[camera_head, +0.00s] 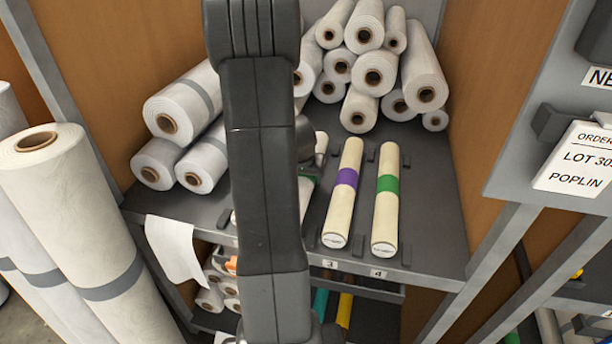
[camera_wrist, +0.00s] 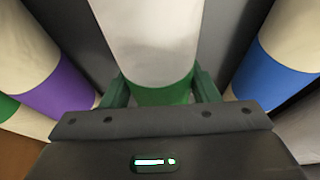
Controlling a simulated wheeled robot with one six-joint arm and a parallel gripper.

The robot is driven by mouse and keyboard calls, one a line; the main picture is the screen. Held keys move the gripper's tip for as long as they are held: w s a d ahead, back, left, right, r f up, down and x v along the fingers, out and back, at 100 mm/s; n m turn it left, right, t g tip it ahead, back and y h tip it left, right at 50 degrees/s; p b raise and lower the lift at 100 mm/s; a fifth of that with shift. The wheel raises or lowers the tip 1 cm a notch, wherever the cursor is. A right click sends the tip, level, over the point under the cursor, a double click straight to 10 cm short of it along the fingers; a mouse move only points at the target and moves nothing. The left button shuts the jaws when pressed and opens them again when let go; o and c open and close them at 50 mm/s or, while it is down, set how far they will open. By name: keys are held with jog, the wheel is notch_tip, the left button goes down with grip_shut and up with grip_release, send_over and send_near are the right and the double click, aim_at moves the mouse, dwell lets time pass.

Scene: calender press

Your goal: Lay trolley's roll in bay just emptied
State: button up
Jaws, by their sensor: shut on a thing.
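My gripper (camera_wrist: 160,88) has dark green fingers on either side of a pale roll with a green band (camera_wrist: 144,40) and is shut on it. In the head view my arm hides most of this roll; a short pale part (camera_head: 305,200) shows beside the arm, left of the purple-banded roll (camera_head: 343,190). A green-banded roll (camera_head: 387,200) lies right of that, by the tag 4. In the wrist view the purple-banded roll (camera_wrist: 60,92) lies left of the held roll and a blue-banded roll (camera_wrist: 275,75) lies right. Whether the held roll touches the shelf (camera_head: 435,220) cannot be told.
White fabric rolls are piled at the shelf's back (camera_head: 372,75) and left (camera_head: 185,105). Tall rolls (camera_head: 75,220) stand at the left. Small dark stops (camera_head: 406,255) stick up between the bays. An order card (camera_head: 580,160) hangs at the right.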

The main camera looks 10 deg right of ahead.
jog(key=o, duration=0.8)
jog(key=shift+f, duration=0.2)
jog(key=o, duration=0.5)
jog(key=shift+r, duration=0.1)
jog(key=shift+c, duration=0.2)
jog(key=shift+r, duration=0.5)
jog(key=v, duration=1.1)
jog(key=shift+s+a+r+b, duration=0.1)
jog(key=shift+s+a+b, duration=0.05)
jog(key=shift+s+b, duration=0.15)
